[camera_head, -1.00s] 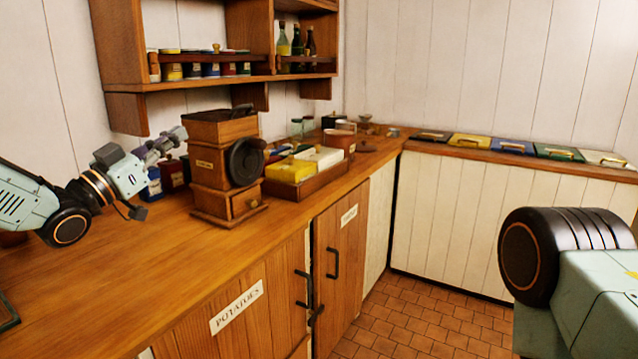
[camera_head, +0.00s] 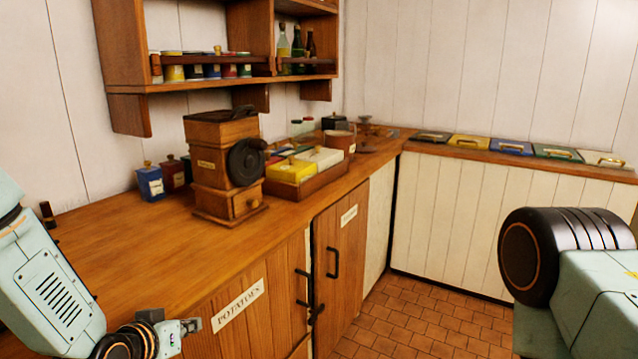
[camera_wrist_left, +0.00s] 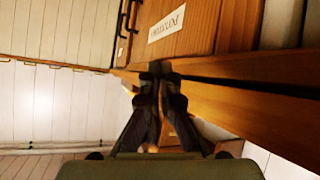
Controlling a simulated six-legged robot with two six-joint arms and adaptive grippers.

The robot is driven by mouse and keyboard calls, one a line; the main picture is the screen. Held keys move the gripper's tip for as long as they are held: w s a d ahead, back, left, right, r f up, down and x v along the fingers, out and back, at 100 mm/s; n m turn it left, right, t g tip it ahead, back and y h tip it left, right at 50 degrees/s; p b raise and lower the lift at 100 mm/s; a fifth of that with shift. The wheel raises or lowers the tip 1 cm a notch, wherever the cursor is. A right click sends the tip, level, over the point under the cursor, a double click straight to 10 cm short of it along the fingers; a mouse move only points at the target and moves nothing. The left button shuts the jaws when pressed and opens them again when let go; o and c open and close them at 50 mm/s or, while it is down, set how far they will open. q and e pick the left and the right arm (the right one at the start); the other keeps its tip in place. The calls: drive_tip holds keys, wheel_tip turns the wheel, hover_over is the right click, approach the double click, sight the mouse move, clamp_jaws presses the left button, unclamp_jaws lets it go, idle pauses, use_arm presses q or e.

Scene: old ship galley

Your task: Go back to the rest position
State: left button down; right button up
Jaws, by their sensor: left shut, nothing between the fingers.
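My left gripper (camera_head: 192,325) is low at the front left in the head view, in front of the cupboard below the counter. In the left wrist view its dark fingers (camera_wrist_left: 160,72) meet at the tips with nothing between them. It is apart from the counter objects. My right gripper is out of view; only part of my right arm shows at the right edge of the head view.
The wooden counter (camera_head: 120,235) carries a wooden mill (camera_head: 222,165), a blue canister (camera_head: 150,183) and a tray (camera_head: 318,183) of coloured boxes. A wall shelf (camera_head: 220,84) hangs above. Cupboard doors with a POTATOES label (camera_head: 238,303) face me. The tiled floor (camera_head: 420,322) is clear.

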use_arm(q)
drive_tip(key=s+f+g+y, duration=0.1)
drive_tip(key=s+f+g, duration=0.4)
drive_tip(key=s+f, duration=0.75)
drive_tip(key=s+f+g, duration=0.3)
drive_tip(key=s, duration=0.9)
drive_tip(key=s+d+f+g+y, duration=0.1)
drive_tip(key=s+f+g, duration=0.2)
drive_tip(key=s, duration=0.9)
drive_tip(key=shift+s+d+f, duration=0.25)
drive_tip(key=shift+s+f, duration=0.05)
drive_tip(key=shift+f, duration=0.3)
drive_tip(key=shift+w, duration=0.1)
drive_tip(key=shift+s+a+n, duration=0.15)
drive_tip(key=shift+s+n, duration=0.05)
drive_tip(key=shift+n, duration=0.1)
